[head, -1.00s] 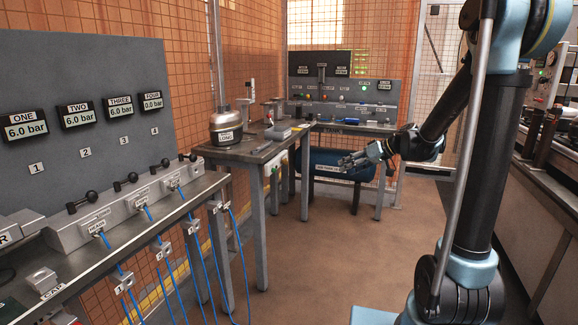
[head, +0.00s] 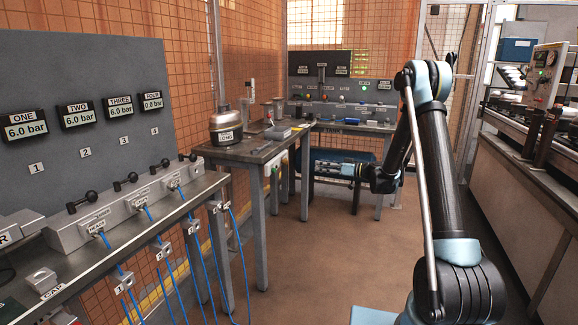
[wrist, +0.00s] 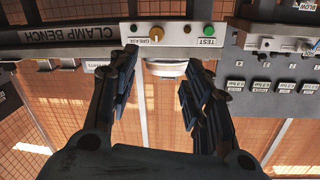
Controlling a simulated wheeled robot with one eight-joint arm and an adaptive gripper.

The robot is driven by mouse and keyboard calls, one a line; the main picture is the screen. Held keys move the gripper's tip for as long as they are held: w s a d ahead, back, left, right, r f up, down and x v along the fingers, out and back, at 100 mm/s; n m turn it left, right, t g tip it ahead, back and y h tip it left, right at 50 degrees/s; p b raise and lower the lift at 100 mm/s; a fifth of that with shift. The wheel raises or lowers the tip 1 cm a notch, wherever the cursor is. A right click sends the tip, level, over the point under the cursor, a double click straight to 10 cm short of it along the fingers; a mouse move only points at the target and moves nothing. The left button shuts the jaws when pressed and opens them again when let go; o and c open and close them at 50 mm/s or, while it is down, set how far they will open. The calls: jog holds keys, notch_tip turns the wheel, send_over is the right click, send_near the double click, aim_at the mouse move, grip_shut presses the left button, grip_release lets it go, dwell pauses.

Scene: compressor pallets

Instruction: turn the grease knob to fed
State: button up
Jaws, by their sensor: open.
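In the head view my gripper (head: 325,168) is low beside the bench, pointing left. A small white box (head: 276,170) with coloured buttons hangs under the bench edge.
A dark blue tank (head: 345,157) lies under the back bench, behind my gripper. Floor (head: 320,250) in the middle is clear. Blue hoses (head: 205,265) hang at the left.

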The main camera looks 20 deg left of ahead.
aim_at(287, 162)
jog(key=shift+y, duration=0.3)
jog(key=w+a, duration=0.1)
jog(key=a, duration=0.5)
jog(key=w+a+f, duration=0.1)
jog(key=a, duration=0.5)
jog(key=w+a, duration=0.2)
jog(key=a, duration=0.4)
jog(key=shift+f, duration=0.2)
jog(key=shift+c, duration=0.2)
jog(key=c, duration=1)
